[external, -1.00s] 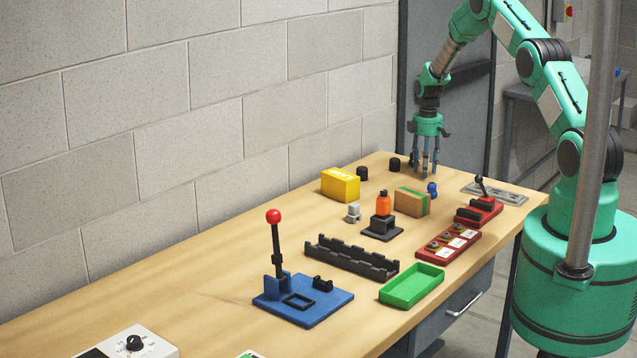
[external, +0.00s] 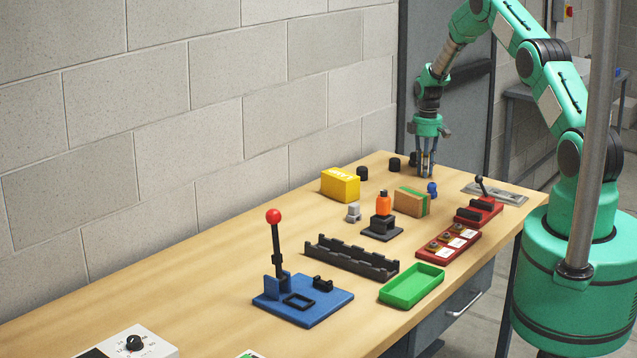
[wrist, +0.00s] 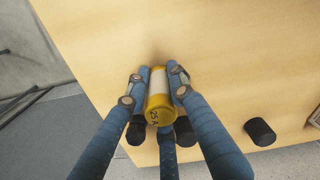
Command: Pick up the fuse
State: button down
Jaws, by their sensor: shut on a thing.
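The fuse (wrist: 158,102) is a short cylinder with a yellow cap marked "25 A" and a pale body, seen nearly end-on in the wrist view. My gripper (wrist: 160,80) has its blue fingers closed around the fuse, touching it on both sides, with a further finger below it in the picture. In the external view my gripper (external: 426,174) points straight down at the far end of the wooden table. The fuse cannot be made out between the fingers there. I cannot tell whether it still touches the table.
Black cylinders stand near my gripper, one of them (wrist: 260,131) to its right in the wrist view. A yellow box (external: 340,185), a brown box (external: 409,202) and a blue knob (external: 432,188) stand nearby. A green tray (external: 412,287) lies by the table's front edge.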

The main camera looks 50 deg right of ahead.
jog(key=shift+r, duration=0.15)
jog(key=shift+r, duration=0.45)
notch_tip(320, 180, up, 2)
jog(key=shift+s+a+r, duration=0.1)
jog(key=shift+s+r, duration=0.05)
jog(key=shift+r, duration=0.1)
jog(key=s+a, duration=0.2)
jog(key=s, duration=0.2)
jog(key=s+a+r, duration=0.1)
jog(key=s+a, duration=0.2)
jog(key=s, duration=0.1)
jog(key=s+a, duration=0.3)
jog(key=s, duration=0.2)
jog(key=shift+s+a+r, duration=0.1)
jog(key=shift+a+r, duration=0.05)
jog(key=shift+a, duration=0.05)
